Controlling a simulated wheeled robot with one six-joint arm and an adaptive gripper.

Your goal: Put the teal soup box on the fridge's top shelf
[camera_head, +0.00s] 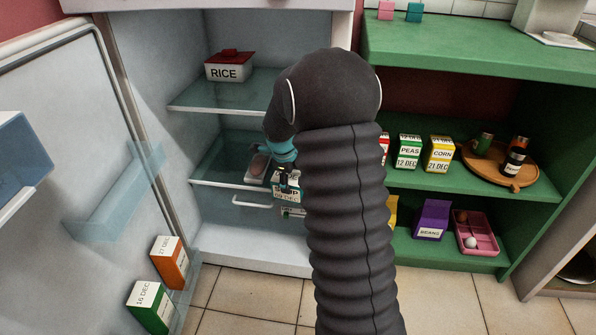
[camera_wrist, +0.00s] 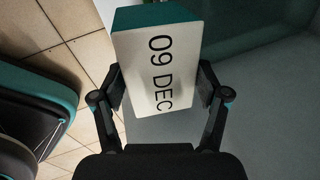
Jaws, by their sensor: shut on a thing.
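The soup box shows in the wrist view as a box with a teal side (camera_wrist: 150,15) and a pale face reading "09 DEC" (camera_wrist: 160,70). My gripper (camera_wrist: 163,88) is shut on it, one finger on each side. In the head view the soup box (camera_head: 286,192) is partly hidden by my gripper (camera_head: 284,178), in front of the fridge's lower shelf. The fridge (camera_head: 160,60) stands open. Its top shelf (camera_head: 205,103) is glass and carries a white RICE box (camera_head: 228,68) with a red lid at the left. My arm hides the right part of this shelf.
The open fridge door (camera_head: 60,120) at the left holds an orange box (camera_head: 170,262) and a green box (camera_head: 150,306). A dark item on a tray (camera_head: 258,163) lies on the lower shelf. A green shelf unit (camera_head: 470,60) with several boxes stands at the right.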

